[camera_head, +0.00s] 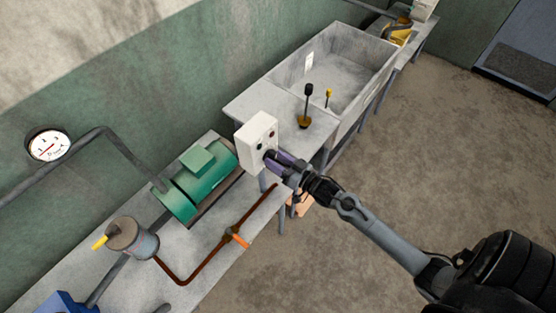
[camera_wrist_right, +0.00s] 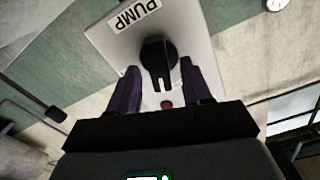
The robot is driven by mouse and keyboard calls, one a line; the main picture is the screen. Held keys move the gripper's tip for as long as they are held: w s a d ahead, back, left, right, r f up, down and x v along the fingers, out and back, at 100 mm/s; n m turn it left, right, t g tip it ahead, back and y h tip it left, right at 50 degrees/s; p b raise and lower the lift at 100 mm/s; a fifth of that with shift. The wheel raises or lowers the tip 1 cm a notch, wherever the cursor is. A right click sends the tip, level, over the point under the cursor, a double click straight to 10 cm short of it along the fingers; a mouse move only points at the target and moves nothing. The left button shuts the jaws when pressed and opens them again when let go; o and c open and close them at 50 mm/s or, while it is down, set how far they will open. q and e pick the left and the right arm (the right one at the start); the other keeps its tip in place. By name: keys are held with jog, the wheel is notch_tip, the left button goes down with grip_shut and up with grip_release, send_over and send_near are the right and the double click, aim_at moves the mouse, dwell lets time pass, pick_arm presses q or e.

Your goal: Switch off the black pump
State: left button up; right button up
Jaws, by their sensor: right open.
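A white control box (camera_head: 247,133) stands at the end of the bench; in the wrist view its face (camera_wrist_right: 100,37) carries a "PUMP" label (camera_wrist_right: 134,13). A black rotary knob (camera_wrist_right: 158,60) with a pale pointer mark sits on that face. A small red part (camera_wrist_right: 167,104) shows on the box beyond the knob. My right gripper (camera_head: 275,160) is at the box front; in the wrist view its open fingers (camera_wrist_right: 159,82) lie on either side of the knob. Whether they touch it I cannot tell. The pump (camera_head: 205,180) I see is green, not black. My left gripper is not in view.
A gauge (camera_head: 48,145) hangs on the wall. A copper pipe (camera_head: 205,268) with an orange valve handle (camera_head: 237,237) runs along the bench. The floor (camera_head: 430,150) at right is clear.

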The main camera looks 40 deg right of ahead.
grip_shut()
jog(key=shift+a+r+n+p, duration=0.1)
jog(key=shift+n+p, duration=0.25)
jog(key=shift+n, duration=1.55)
grip_release()
jog(key=shift+s, duration=0.15)
